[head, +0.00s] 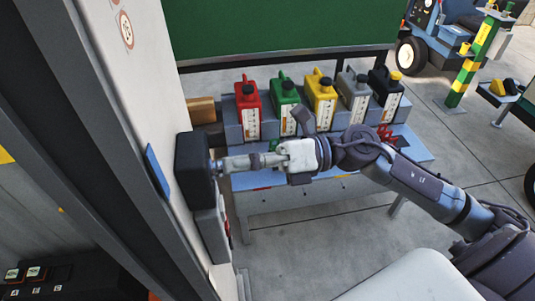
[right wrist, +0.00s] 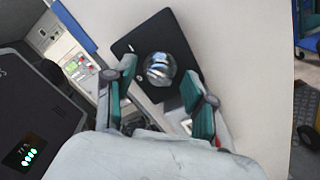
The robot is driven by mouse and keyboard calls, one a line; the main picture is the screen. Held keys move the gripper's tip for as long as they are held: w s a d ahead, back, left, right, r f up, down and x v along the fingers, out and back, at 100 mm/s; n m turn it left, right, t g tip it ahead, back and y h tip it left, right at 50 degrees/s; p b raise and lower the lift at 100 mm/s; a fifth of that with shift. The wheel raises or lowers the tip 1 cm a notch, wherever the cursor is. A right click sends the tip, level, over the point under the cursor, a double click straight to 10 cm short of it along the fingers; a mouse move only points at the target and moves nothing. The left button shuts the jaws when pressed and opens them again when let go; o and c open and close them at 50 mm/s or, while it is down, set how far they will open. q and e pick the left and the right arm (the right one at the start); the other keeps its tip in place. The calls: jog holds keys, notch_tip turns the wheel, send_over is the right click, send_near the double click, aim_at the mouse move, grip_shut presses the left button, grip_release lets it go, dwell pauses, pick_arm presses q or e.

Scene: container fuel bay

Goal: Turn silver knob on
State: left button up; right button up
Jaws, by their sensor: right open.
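The silver knob (right wrist: 159,68) is a shiny round ball on the face of a black box (right wrist: 138,40) in the right wrist view. The black box (head: 192,170) is fixed to the pale wall panel in the head view. My right gripper (head: 222,164) reaches in from the right, its fingertips close to the box front. In the right wrist view my right gripper (right wrist: 160,78) is open, with one finger on each side of the knob. Gaps show between knob and fingers; contact cannot be told. My left gripper is not in view.
Red (head: 247,110), green (head: 285,104), yellow (head: 320,100), grey (head: 354,95) and black (head: 385,92) canisters stand on a blue-grey bench (head: 415,150) behind my right arm. A blue plate (head: 157,172) is left of the box.

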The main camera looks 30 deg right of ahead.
jog(key=v, duration=1.1)
jog(key=shift+d, duration=0.4)
jog(key=shift+s, duration=0.1)
